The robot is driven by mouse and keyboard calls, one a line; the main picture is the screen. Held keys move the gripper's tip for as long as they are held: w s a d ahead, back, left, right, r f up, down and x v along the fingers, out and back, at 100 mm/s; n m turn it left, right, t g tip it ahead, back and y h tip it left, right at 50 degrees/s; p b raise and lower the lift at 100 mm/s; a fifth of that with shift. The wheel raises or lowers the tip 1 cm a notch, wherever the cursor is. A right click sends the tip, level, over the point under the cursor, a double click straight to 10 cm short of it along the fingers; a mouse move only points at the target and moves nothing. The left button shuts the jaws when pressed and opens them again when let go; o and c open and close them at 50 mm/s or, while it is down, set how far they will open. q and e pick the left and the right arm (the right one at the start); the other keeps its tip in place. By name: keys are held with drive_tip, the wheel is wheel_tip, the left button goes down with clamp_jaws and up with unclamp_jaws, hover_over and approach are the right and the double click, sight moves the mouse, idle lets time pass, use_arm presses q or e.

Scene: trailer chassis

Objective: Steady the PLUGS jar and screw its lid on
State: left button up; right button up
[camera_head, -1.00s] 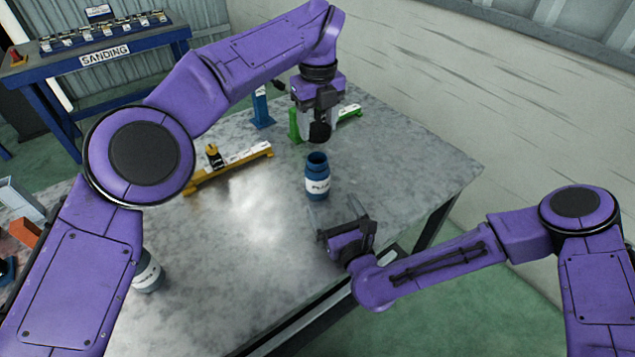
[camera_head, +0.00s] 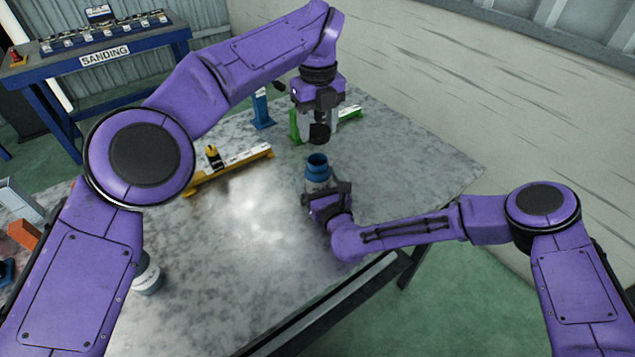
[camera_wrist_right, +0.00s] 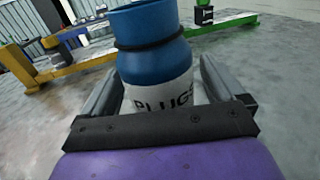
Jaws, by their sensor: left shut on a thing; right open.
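The blue PLUGS jar (camera_head: 317,170) stands upright and open-topped on the grey table. In the right wrist view the jar (camera_wrist_right: 155,52) shows its white label and a dark ring at its neck. My right gripper (camera_head: 322,188) is open, with one finger on each side of the jar; its fingers (camera_wrist_right: 164,88) look apart from it. My left gripper (camera_head: 320,122) points down above the jar, shut on a dark round piece, seemingly the lid (camera_head: 320,133). A gap separates the lid from the jar's mouth.
A yellow rail stand (camera_head: 232,171) with a black-and-yellow piece lies left of the jar. Green (camera_head: 295,128) and blue (camera_head: 262,108) stands are behind. Another jar (camera_head: 148,275) is partly hidden by my left arm. Table is clear right of the jar.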

sight(318, 144)
drive_tip(key=shift+w+a, duration=0.25)
drive_tip(key=shift+w, duration=0.45)
use_arm(q)
drive_tip(key=shift+f, duration=0.1)
use_arm(e)
drive_tip(key=c, duration=1.5)
use_arm(q)
drive_tip(key=shift+f, duration=2.4)
drive_tip(key=shift+f, duration=0.1)
drive_tip(key=shift+f, duration=0.8)
drive_tip(key=shift+f, duration=0.55)
